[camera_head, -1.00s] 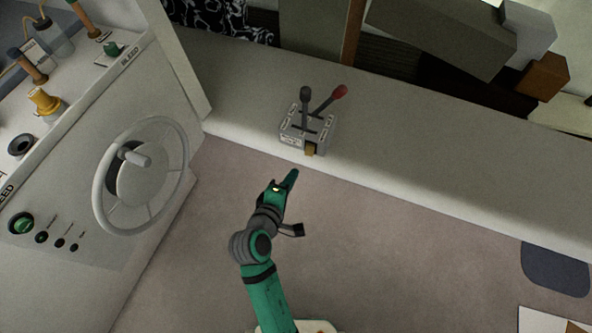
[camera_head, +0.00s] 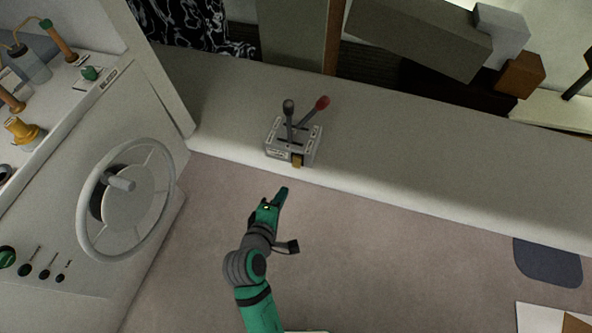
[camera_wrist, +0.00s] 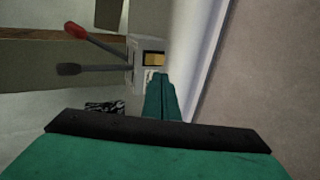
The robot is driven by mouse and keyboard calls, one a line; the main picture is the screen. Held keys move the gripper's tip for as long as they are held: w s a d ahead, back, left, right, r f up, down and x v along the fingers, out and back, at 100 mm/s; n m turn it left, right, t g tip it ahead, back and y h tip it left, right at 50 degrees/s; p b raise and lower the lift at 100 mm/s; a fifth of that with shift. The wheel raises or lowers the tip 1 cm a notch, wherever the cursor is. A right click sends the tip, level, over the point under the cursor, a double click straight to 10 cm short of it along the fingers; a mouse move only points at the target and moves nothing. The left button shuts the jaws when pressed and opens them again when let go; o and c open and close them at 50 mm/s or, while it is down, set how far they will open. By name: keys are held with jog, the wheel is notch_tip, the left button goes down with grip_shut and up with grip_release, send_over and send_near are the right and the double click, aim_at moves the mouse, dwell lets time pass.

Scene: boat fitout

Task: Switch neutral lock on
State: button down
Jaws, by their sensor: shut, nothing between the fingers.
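The control box (camera_head: 293,141) is a small grey unit on the pale ledge, with a black-knobbed lever (camera_head: 289,120) and a red-knobbed lever (camera_head: 313,110). A small yellow-brown tab (camera_head: 297,160) sits on its front face, likely the neutral lock. In the wrist view the box (camera_wrist: 143,52), its yellow tab (camera_wrist: 153,59), the red knob (camera_wrist: 75,30) and the black knob (camera_wrist: 68,69) show ahead of the fingers. My gripper (camera_head: 282,193) is shut and empty, below and in front of the box, apart from it in the head view. It also shows in the wrist view (camera_wrist: 161,82).
A console with a steering wheel (camera_head: 126,200) stands at the left. The ledge (camera_head: 420,165) runs to the right of the box and is bare there. Grey and brown blocks (camera_head: 420,40) lie behind it. The floor (camera_head: 400,260) around my arm is open.

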aim_at(299, 166)
jog(key=x, duration=1.3)
jog(key=shift+w+d, duration=0.1)
jog(key=shift+w, duration=0.25)
jog(key=shift+w+f, duration=0.15)
jog(key=shift+w, duration=0.1)
jog(key=shift+s+d, duration=0.1)
jog(key=shift+d, duration=0.25)
jog(key=shift+a, duration=0.1)
